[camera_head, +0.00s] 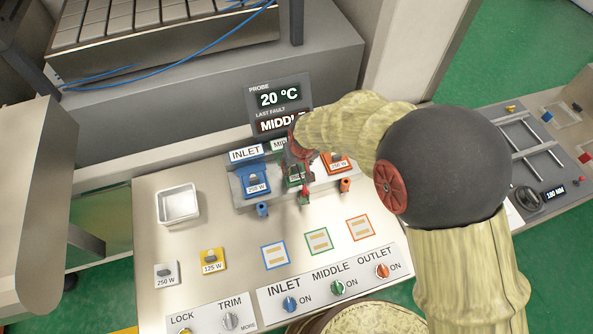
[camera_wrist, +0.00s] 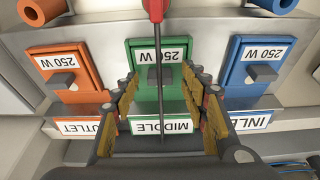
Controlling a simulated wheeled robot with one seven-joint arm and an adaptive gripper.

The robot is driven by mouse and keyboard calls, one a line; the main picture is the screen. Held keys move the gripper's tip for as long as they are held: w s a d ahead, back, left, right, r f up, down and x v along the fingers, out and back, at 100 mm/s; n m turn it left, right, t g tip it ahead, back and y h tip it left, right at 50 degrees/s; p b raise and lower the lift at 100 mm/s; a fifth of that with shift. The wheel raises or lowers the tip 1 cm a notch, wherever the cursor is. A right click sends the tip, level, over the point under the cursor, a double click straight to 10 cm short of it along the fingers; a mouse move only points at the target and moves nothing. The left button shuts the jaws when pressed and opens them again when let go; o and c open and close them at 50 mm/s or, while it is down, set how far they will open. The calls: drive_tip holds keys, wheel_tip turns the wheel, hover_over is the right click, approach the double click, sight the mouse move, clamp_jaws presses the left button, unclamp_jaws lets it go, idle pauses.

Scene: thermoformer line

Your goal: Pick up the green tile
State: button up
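The green tile (camera_wrist: 150,55) sits in the middle slot of the heater block, between an orange tile (camera_wrist: 62,70) and a blue tile (camera_wrist: 248,65). It has a 250 W label and a grey knob. It also shows partly in the head view (camera_head: 296,179), where my gripper (camera_head: 296,153) covers some of it. In the wrist view my gripper (camera_wrist: 160,90) is open, with one finger on each side of the green tile's lower part. Contact cannot be told. A red piece with a thin dark rod (camera_wrist: 156,10) crosses in front of the tile.
On the panel are a white tray (camera_head: 178,219), a grey 250 W tile (camera_head: 165,275), a yellow 125 W tile (camera_head: 212,262) and several knobs. Three outlined squares are in the middle. A display (camera_head: 281,98) stands behind the block. Free panel lies around the tray.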

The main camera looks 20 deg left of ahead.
drive_tip(key=shift+c, duration=1.2)
drive_tip(key=c, duration=0.7)
drive_tip(key=shift+r, duration=0.1)
clamp_jaws()
